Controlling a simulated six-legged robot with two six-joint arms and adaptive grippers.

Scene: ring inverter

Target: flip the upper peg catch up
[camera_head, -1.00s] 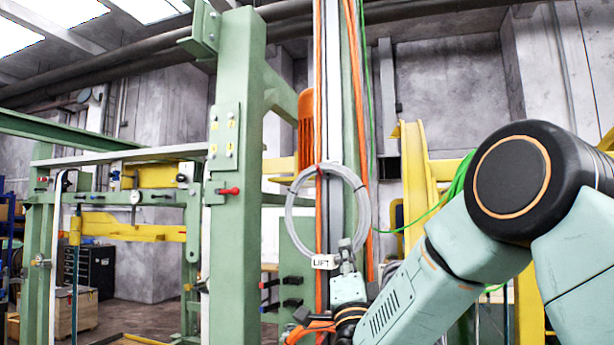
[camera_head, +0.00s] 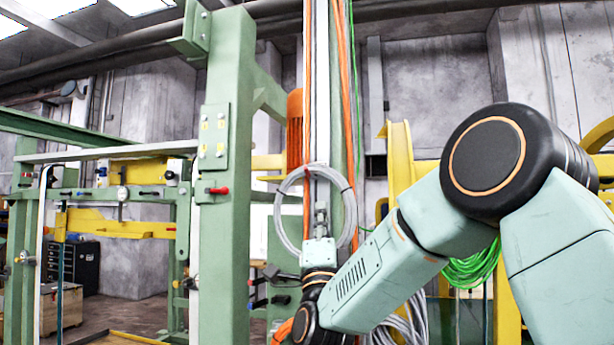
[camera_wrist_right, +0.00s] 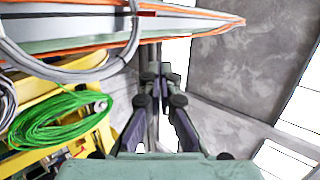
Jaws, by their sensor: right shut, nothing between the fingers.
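A small red-handled piece (camera_head: 218,190) sticks out sideways from the green post (camera_head: 224,265), below a plate with yellow marks. Two dark levers, an upper one (camera_head: 271,271) and a lower one (camera_head: 281,299), sit low to the right of the post. I cannot tell which of these is the upper peg catch. My right gripper (camera_head: 321,207) points up, shut and empty, in front of the grey cable coil, right of the post and apart from the red handle. In the right wrist view its fingertips (camera_wrist_right: 160,76) are together. My left gripper is not in view.
The grey cable coil (camera_head: 284,226) hangs close around my right gripper in the head view. Orange cables (camera_head: 346,95) run upright behind it. Green cable (camera_head: 474,268) hangs at the right. A yellow beam (camera_head: 120,228) crosses the frame on the left.

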